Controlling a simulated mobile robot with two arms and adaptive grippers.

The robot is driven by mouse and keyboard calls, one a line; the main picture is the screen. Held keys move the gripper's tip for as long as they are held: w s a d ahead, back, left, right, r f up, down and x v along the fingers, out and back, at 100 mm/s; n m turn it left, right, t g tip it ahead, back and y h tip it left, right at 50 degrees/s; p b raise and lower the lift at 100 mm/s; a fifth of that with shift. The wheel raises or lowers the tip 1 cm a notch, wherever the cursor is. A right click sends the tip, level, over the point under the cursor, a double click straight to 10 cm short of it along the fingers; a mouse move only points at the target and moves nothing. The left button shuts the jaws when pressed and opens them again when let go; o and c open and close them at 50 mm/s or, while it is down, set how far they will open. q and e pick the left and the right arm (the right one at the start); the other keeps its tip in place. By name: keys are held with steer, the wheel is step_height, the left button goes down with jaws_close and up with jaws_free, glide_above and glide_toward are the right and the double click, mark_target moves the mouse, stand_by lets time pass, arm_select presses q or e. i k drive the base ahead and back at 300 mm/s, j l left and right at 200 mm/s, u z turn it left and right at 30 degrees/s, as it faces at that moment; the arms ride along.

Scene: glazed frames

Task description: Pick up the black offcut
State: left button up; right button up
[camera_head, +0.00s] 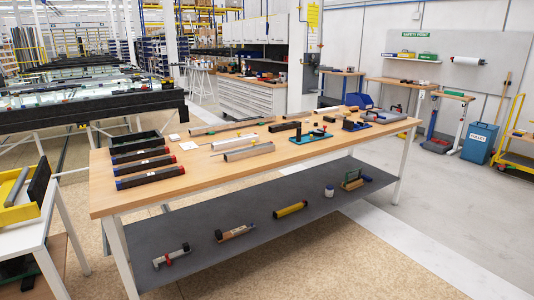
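The wooden workbench (230,170) stands ahead of me with several dark pieces on it. A short plain black block (284,126) lies near the middle of the top and looks like the black offcut, though I cannot be sure at this size. Longer black bars with blue or red ends lie at the left end; the nearest bar (150,177) is close to the front edge. Another small dark piece (329,119) lies further right. Neither of my grippers is in view.
A blue pad (384,116) is at the right end. The grey lower shelf (300,220) holds several tools. A white side table (20,220) stands at left. The floor at lower right is clear.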

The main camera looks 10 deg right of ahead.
mark_target(332, 120)
steer(key=i+l+z, duration=0.15)
steer(key=i+l, duration=0.25)
steer(key=i, duration=0.35)
steer(key=i+l+z, duration=0.15)
steer(key=i, duration=0.65)
steer(key=i+l+z, duration=0.15)
steer(key=i+l, duration=0.15)
steer(key=i, duration=0.45)
steer(key=i+l+z, duration=0.15)
steer(key=i, duration=0.65)
steer(key=i+l, duration=0.2)
steer(key=l, duration=0.2)
steer(key=i+l, duration=0.2)
steer(key=l, duration=0.2)
steer(key=z, duration=0.05)
